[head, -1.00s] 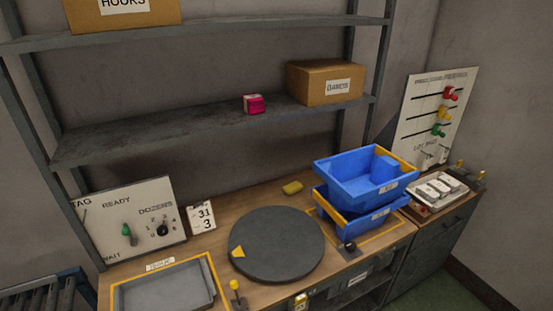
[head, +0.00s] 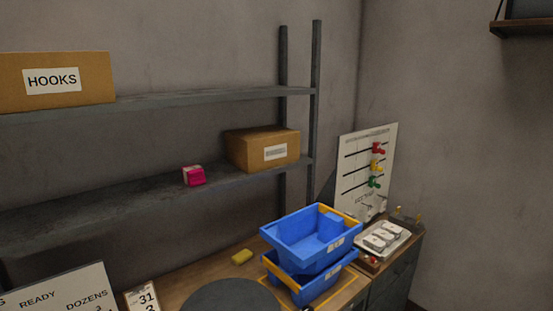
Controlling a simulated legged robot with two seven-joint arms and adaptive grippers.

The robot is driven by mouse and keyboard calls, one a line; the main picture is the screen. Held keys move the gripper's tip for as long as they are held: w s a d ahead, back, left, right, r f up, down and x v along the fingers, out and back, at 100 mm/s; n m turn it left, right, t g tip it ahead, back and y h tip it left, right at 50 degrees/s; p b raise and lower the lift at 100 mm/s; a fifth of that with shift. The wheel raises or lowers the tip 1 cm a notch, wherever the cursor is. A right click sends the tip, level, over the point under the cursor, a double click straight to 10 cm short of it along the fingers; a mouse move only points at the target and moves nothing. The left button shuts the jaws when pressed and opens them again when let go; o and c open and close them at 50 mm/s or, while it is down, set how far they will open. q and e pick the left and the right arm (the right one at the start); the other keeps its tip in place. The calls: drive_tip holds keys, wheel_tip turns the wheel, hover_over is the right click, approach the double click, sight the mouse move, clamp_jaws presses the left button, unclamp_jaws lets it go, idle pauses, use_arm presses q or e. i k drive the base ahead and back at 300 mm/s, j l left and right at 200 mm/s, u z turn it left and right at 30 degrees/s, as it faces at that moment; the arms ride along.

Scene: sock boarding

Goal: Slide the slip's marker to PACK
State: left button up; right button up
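No slip with the word PACK can be made out. A white upright board (head: 354,180) at the right has dark horizontal lines, with a red knob (head: 377,148), a yellow knob (head: 376,165) and a green knob (head: 374,182) near its right side. Its small lettering is too small to read. A white panel (head: 65,290) at the lower left reads READY and DOZENS and is cut off by the frame's lower edge. A white card (head: 142,297) reading 31 stands beside it. Neither gripper is in view.
Stacked blue bins (head: 285,245) stand on the wooden table (head: 190,285), near a yellow block (head: 242,257) and a dark round turntable (head: 230,298). A tray of pale items (head: 384,238) lies right of the bins. Shelves above hold a HOOKS box (head: 85,95), a carton (head: 245,150) and a pink block (head: 195,176).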

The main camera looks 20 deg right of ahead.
sight(377, 146)
drive_tip(key=z, duration=1.3)
drive_tip(key=i+l+u, duration=0.1)
drive_tip(key=i+l, duration=0.15)
drive_tip(key=i, duration=0.1)
